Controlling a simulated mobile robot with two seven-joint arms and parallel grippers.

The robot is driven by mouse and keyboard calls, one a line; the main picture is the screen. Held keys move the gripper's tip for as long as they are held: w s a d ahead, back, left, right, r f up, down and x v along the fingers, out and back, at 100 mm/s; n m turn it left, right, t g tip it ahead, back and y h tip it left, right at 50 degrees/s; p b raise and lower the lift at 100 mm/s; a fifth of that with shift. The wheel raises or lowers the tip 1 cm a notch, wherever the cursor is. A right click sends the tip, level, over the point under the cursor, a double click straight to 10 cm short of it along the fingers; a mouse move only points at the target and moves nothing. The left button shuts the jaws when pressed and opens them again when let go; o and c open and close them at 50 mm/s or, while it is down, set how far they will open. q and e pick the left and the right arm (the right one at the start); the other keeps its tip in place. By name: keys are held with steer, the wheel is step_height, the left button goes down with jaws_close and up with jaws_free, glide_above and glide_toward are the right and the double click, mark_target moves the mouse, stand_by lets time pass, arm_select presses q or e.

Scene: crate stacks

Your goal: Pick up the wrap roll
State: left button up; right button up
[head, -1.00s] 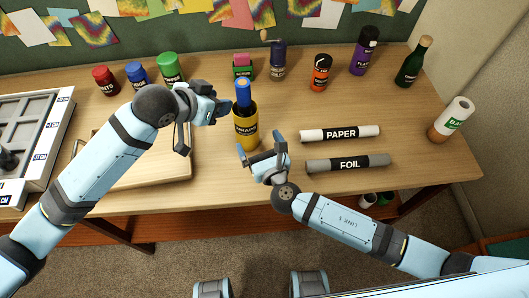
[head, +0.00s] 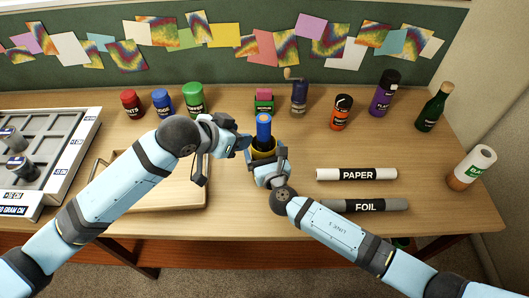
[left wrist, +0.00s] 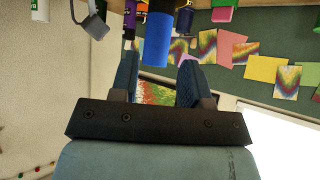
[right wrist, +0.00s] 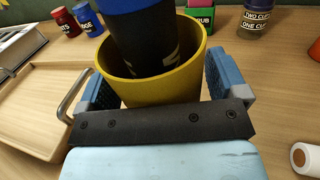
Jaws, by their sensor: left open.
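The wrap roll (head: 264,130), dark with a blue end, stands upright in a yellow cup (head: 262,154). In the right wrist view the dark roll (right wrist: 150,42) rises out of the yellow cup (right wrist: 165,88). My right gripper (head: 268,152) has its fingers on either side of the cup; whether they press on it I cannot tell. My left gripper (head: 226,160) is open and empty, just left of the roll. In the left wrist view the blue end (left wrist: 158,38) shows ahead, between the open fingers and beyond them. The cup's label is hidden.
A PAPER roll (head: 330,174) and a FOIL roll (head: 340,205) lie right. A wooden tray (head: 180,199) lies under my left arm. Several lidded jars (head: 194,98), a grinder (head: 299,98) and bottles (head: 433,108) stand along the back. A bag roll (head: 472,168) stands far right.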

mark_target(264, 118)
steer(key=c, duration=0.7)
